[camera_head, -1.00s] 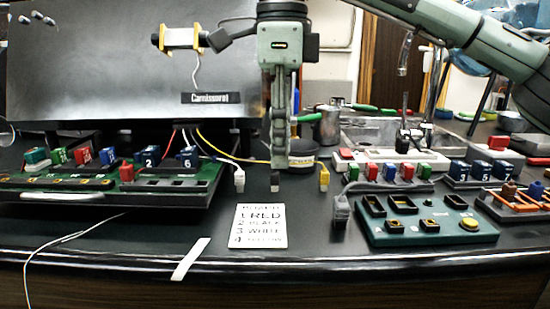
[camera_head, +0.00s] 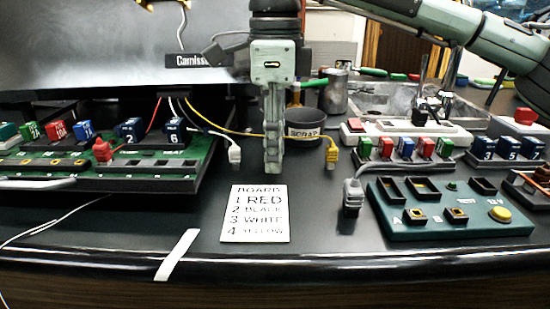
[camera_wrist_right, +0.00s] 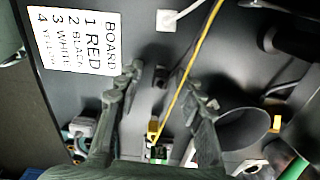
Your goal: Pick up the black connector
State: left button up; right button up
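The black connector (camera_wrist_right: 160,78) is a small dark block seen in the right wrist view, between the two fingers of my right gripper (camera_wrist_right: 157,74). The fingers stand apart on either side of it; I cannot tell whether either touches it. In the head view my right gripper (camera_head: 273,168) points straight down, its fingers seen edge-on, and hides the connector. The white connector (camera_head: 234,155) lies to its left and the yellow connector (camera_head: 331,156) to its right, each on its own cable. My left gripper is not in view.
A printed order card (camera_head: 255,213) lies in front of the gripper. A green board (camera_head: 100,170) with numbered blocks stands left, a green test box (camera_head: 430,215) right. A grey connector (camera_head: 352,195) lies beside the box. A dark scrap bowl (camera_head: 303,122) is behind.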

jog(key=c, duration=0.9)
grip_shut()
